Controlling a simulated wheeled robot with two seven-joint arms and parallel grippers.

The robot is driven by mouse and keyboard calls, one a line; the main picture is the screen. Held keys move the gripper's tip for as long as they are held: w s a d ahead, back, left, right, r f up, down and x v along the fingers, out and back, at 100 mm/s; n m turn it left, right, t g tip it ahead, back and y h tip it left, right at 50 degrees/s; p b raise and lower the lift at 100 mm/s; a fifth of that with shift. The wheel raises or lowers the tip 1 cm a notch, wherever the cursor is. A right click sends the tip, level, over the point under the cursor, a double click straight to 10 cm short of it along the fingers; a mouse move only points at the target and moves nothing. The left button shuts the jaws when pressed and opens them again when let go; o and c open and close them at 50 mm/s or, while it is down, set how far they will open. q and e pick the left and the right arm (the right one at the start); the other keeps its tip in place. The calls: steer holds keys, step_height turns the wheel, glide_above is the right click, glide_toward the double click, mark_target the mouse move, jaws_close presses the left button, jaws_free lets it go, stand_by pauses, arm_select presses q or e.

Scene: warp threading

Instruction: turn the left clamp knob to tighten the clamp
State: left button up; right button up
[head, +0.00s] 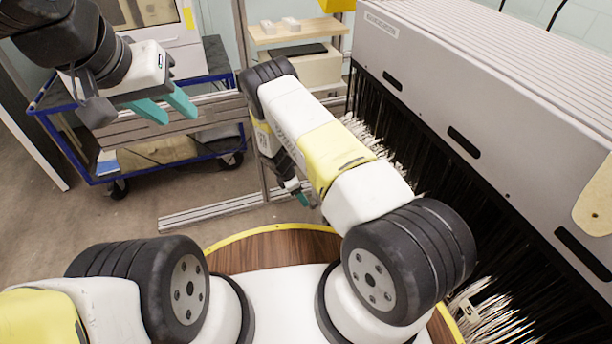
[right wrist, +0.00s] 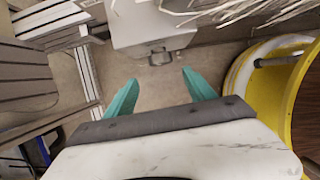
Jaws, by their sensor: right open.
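No clamp knob can be made out for certain in either view. In the right wrist view, a light grey block (right wrist: 146,28) with a small dark handle-like fitting (right wrist: 160,57) lies beyond my right gripper (right wrist: 161,92); I cannot tell whether it belongs to the clamp. The right gripper is open and empty, its teal fingers wide apart. In the head view it is mostly hidden behind its own arm, low beside the machine. My left gripper (head: 180,119) is at upper left in the head view, above the blue cart, fingers apart with nothing between them.
A large grey machine (head: 470,80) with hanging pale and dark threads (head: 420,150) fills the right side. A blue-framed cart (head: 125,178) stands at left. A metal floor rail (head: 215,208) and a wooden shelf (head: 300,32) are behind.

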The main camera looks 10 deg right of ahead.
mark_target(313, 204)
steer(key=x, duration=0.7)
steer(key=shift+d, duration=0.35)
steer(key=shift+s, duration=0.1)
steer(key=c, duration=1.4)
steer(key=shift+o, duration=0.2)
steer(key=shift+s+t, duration=0.1)
steer(key=shift+t, duration=0.6)
